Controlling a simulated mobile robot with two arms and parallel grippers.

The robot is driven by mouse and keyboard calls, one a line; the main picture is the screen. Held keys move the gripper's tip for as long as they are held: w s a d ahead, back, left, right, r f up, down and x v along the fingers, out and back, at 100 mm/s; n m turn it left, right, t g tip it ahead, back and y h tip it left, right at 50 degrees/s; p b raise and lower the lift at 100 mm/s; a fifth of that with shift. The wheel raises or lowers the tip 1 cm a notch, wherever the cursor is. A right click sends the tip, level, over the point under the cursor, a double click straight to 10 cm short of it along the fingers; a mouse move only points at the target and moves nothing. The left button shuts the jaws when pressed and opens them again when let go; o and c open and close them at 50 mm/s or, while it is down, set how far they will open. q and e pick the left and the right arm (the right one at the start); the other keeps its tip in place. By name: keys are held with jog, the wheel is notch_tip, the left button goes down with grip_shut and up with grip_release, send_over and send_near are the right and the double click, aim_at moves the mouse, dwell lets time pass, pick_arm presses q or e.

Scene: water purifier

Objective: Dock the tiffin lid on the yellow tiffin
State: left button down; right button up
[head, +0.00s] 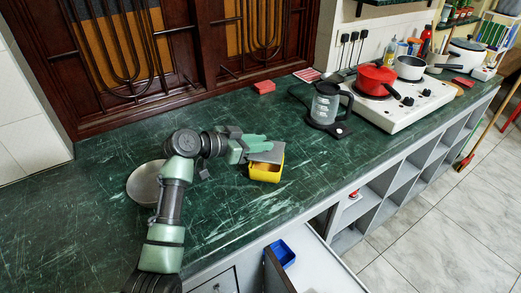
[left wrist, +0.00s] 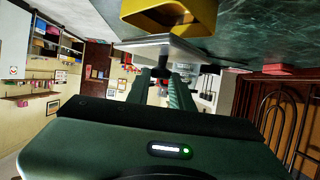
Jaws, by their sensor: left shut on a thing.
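The yellow tiffin (head: 266,175) stands on the green counter, open at the top, with its orange-yellow inside partly showing. The grey tiffin lid (head: 268,153) is at the back side of its opening and looks tilted. I cannot tell whether lid and tiffin touch. My left gripper (head: 260,144) is shut on the lid, coming in from the left. In the left wrist view, which is upside down, the lid (left wrist: 150,43) is a thin grey plate between the fingertips (left wrist: 165,72), close to the tiffin (left wrist: 180,25). My right gripper is not in view.
A round metal lid or pan (head: 146,183) lies beside my left arm. A glass kettle (head: 326,104) and a white stove (head: 405,108) with a red pot (head: 375,77) are to the right. A red block (head: 264,87) is at the back. An open drawer (head: 310,262) holds a blue box (head: 282,254).

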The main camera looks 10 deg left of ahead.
aim_at(264, 152)
pick_arm(q)
notch_tip(264, 152, down, 3)
jog(key=shift+r, duration=0.1)
jog(key=shift+f, duration=0.25)
jog(key=c, duration=1.2)
grip_release()
jog(key=shift+c, duration=0.2)
jog(key=shift+r, duration=0.1)
